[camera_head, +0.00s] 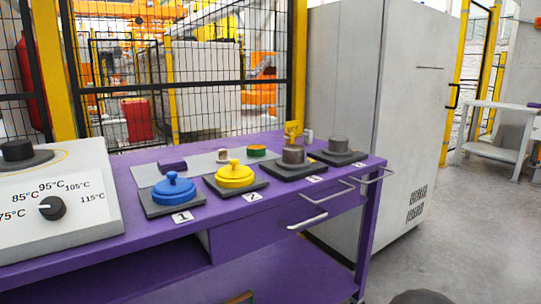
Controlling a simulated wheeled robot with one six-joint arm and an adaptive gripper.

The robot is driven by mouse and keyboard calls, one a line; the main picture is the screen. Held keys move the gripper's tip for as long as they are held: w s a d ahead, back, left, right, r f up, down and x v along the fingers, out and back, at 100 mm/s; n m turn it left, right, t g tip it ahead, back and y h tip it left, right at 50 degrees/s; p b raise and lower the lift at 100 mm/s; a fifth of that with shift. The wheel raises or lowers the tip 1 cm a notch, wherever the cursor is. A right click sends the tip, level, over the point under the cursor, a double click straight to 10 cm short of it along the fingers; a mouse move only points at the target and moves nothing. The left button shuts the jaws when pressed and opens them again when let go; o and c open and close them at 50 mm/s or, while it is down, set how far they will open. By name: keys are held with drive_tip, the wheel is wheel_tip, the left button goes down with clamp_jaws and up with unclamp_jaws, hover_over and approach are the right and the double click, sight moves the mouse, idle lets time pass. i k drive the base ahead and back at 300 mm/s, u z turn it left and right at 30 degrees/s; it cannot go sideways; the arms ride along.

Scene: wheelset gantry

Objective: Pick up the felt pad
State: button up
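I cannot tell for sure which item is the felt pad. On a grey mat (207,167) at the back of the purple workbench (130,232) lie a dark purple block (172,165), a small pale cylinder with a brown face (222,156) and a low green piece with an orange-brown edge (257,151). A small yellow item (293,131) stands further right at the back. My gripper is not in view.
A blue knobbed piece (174,189), a yellow one (235,175) and two dark grey cylinders (293,155) (339,145) sit on numbered dark bases along the front. A temperature dial box (70,210) is at left. Fence and grey cabinet (375,110) stand behind. Floor at right is open.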

sight(223, 159)
drive_tip(key=z, duration=0.65)
drive_tip(key=i, duration=1.05)
drive_tip(key=u, duration=0.75)
